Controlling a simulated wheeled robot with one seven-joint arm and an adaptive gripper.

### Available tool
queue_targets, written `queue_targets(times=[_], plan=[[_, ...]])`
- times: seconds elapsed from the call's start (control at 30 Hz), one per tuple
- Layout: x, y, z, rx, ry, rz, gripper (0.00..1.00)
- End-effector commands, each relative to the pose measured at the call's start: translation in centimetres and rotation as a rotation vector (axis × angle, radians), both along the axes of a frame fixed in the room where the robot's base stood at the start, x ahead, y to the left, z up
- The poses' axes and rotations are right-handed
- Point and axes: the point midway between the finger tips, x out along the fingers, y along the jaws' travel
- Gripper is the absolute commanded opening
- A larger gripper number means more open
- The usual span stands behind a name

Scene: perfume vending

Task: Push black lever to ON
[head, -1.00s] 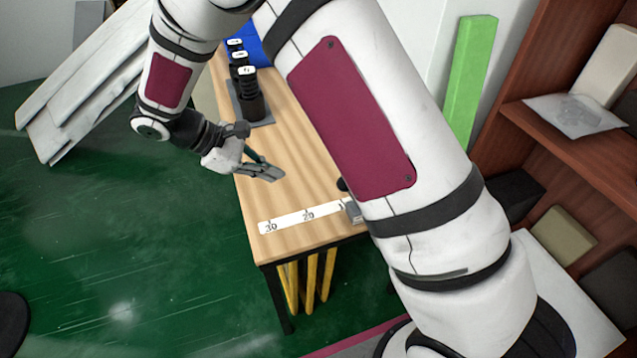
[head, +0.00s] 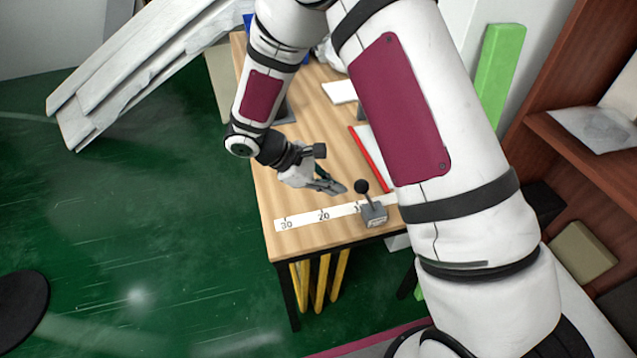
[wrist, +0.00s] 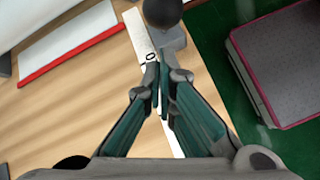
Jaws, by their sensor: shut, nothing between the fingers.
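The black lever (head: 362,187) has a round black knob on a thin stem. It rises from a small grey base (head: 374,214) near the front edge of the wooden table, at the right end of a white numbered strip (head: 323,214). In the wrist view the knob (wrist: 162,12) is at the top middle, with part of the base (wrist: 172,40) behind it. My gripper (head: 340,188) is shut and empty, just left of the lever in the head view. Its fingertips (wrist: 162,72) point towards the lever, with a small gap showing. No ON mark is readable.
A white panel with a red edge (head: 370,158) lies on the table behind the lever. My own arm hides part of the table's right side. A wooden shelf (head: 570,150) stands at the right. The table's front left area (head: 285,190) is clear.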

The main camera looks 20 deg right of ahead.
Motion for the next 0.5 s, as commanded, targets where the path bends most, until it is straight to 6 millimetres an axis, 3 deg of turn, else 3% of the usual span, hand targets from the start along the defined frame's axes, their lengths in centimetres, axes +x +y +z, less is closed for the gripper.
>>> queue_targets(times=[0.5], plan=[[-0.41, -0.78, 0.47, 0.000, 0.000, 0.000, 0.00]])
